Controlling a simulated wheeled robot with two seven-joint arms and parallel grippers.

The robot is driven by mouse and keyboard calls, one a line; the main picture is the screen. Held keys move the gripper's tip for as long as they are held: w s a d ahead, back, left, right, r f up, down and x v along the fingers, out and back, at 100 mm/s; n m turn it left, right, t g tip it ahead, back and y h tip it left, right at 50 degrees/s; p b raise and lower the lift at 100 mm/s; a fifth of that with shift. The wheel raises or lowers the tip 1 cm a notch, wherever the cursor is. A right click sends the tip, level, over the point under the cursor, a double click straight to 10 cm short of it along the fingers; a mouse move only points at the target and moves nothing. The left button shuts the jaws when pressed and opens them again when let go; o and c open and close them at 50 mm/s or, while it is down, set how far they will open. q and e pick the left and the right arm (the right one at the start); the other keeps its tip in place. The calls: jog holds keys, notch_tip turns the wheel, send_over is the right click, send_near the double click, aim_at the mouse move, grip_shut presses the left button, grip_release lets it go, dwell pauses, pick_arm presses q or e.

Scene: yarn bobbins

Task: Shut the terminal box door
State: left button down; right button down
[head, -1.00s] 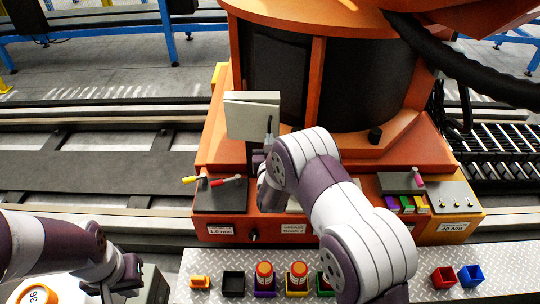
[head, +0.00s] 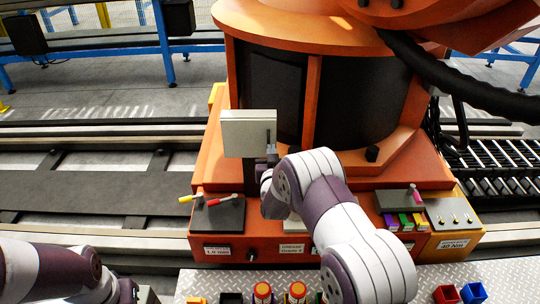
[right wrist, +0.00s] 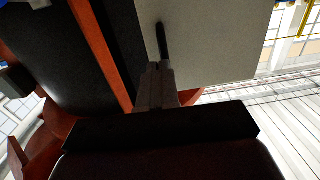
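The terminal box (head: 236,117) is a light grey box in front of the dark panels of the orange machine. Its pale door (head: 243,138) faces me and looks about flush with the box; I cannot tell whether a thin gap is left. A dark upright bar handle (head: 269,135) is on the door's right side, and it also shows in the right wrist view (right wrist: 161,40). My right gripper (head: 271,151) is at the handle's lower end, its fingers close together around it. My left gripper (head: 130,292) is low at the left, partly cut off, its fingers unclear.
A dark pad (head: 217,214) with red and yellow-handled tools lies left of my right arm. Coloured bins (head: 403,221) stand on the orange base at the right. A metal tread shelf (head: 420,285) with cups and small bins runs along the front. The box's left side is clear.

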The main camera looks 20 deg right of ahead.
jog(key=shift+r, duration=0.15)
jog(key=p+v, duration=0.2)
jog(key=v, duration=1.1)
jog(key=s+a+f+n+g+y, duration=0.2)
jog(key=s+a+f+g+y, duration=0.15)
jog(key=s+f+g, duration=0.65)
jog(key=s+r+g+y, duration=0.1)
jog(key=s+r+g, duration=0.1)
jog(key=s+g, duration=0.45)
jog(key=s+d+r+n, duration=0.1)
jog(key=s+d+r, duration=0.2)
jog(key=s+r, duration=0.45)
notch_tip(320, 180, up, 25)
jog(key=p, duration=2.4)
jog(key=shift+d+r+t, duration=0.15)
jog(key=shift+d+t, duration=0.05)
jog(key=shift+t, duration=0.15)
